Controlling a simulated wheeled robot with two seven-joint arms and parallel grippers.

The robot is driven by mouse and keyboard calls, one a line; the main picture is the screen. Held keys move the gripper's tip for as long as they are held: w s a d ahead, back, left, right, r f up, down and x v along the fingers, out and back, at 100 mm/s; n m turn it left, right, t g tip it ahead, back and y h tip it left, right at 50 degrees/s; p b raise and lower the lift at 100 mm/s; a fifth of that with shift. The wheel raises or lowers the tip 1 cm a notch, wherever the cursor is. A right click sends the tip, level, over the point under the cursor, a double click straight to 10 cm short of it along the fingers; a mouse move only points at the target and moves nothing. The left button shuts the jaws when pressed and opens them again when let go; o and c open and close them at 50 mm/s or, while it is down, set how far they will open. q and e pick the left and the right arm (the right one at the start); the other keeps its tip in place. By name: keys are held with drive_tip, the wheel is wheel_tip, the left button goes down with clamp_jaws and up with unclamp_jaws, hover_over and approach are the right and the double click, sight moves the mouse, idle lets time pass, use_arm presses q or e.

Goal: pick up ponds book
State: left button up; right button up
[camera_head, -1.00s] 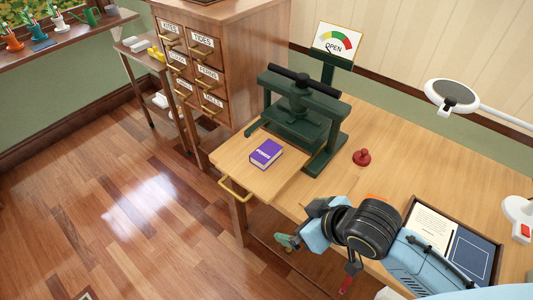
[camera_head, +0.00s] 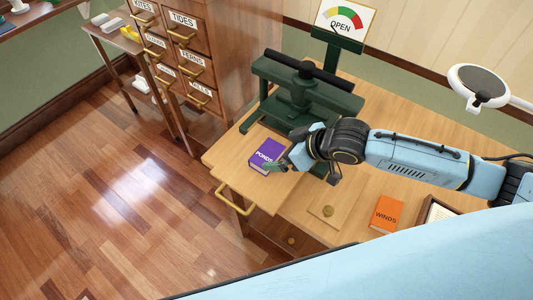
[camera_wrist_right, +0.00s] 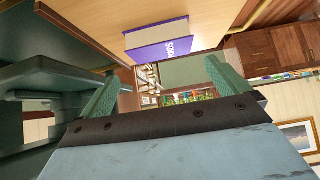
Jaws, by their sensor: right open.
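The purple ponds book (camera_head: 262,153) lies on the pulled-out wooden board at the front of the desk, beside the green press. Its white lettering reads PONDS in the head view. In the right wrist view the book (camera_wrist_right: 160,40) is ahead of the fingers, with its spine and page edges showing. My right gripper (camera_head: 277,166) is at the book's right side in the head view. Its green fingers (camera_wrist_right: 165,88) are spread apart in the wrist view with nothing between them. Whether a finger touches the book cannot be told. My left gripper is not in view.
The green press (camera_head: 305,95) stands just behind the board, close to my right arm. An orange WINDS book (camera_head: 387,213) lies on the desk to the right. A labelled drawer cabinet (camera_head: 185,50) stands at the left. A brass handle (camera_head: 234,198) fronts the board.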

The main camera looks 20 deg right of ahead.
sight(268, 153)
drive_tip(key=shift+x, duration=0.75)
drive_tip(key=shift+w+a+f, duration=0.15)
drive_tip(key=shift+w+f, duration=0.05)
drive_tip(key=shift+f, duration=0.05)
drive_tip(key=shift+x, duration=1.25)
drive_tip(key=shift+s+b+x, duration=0.25)
drive_tip(key=shift+b+x, duration=0.25)
drive_tip(key=shift+x, duration=0.75)
drive_tip(key=shift+w+a+f, duration=0.1)
drive_tip(key=shift+f, duration=0.25)
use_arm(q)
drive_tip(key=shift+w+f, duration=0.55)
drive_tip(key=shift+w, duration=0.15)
use_arm(e)
drive_tip(key=c, duration=0.8)
